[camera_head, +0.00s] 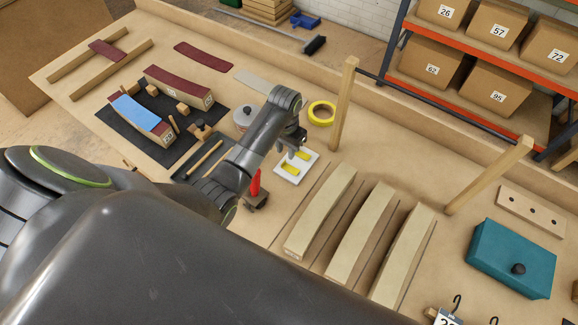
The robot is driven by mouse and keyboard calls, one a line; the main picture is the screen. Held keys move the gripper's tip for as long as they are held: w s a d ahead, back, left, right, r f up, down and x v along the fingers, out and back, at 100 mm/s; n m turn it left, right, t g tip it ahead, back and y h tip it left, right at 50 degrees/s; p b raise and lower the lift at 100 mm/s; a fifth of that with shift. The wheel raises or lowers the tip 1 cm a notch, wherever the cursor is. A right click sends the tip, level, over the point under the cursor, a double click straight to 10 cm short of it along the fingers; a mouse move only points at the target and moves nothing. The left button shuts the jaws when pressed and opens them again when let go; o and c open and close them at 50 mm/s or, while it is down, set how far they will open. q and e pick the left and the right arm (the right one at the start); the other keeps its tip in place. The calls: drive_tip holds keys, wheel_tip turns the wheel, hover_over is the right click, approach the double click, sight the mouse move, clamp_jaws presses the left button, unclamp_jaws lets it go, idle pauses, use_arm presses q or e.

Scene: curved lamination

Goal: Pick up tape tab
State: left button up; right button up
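Yellow tape tabs (291,167) lie on a small white plate (284,177) near the middle of the table. My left arm reaches in from the left, and my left gripper (293,149) points down just above the far side of this plate. Its fingers are small and dark here, so I cannot tell whether they are open or shut, or whether they touch a tab. A yellow tape roll (312,113) lies behind the plate. My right gripper is out of view.
Several curved wooden strips (324,209) lie right of the plate. Wooden posts (343,105) rise behind them. A teal box (511,258) stands at the right. A black mat (113,128) with curved blocks is at the left. A red-handled tool (256,184) is near my arm.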

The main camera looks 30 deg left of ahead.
sight(285, 160)
use_arm(q)
drive_tip(key=shift+w+f+p, duration=0.1)
drive_tip(key=shift+f+p, duration=0.25)
drive_tip(key=shift+f, duration=1.9)
clamp_jaws()
drive_tip(key=shift+a, duration=0.1)
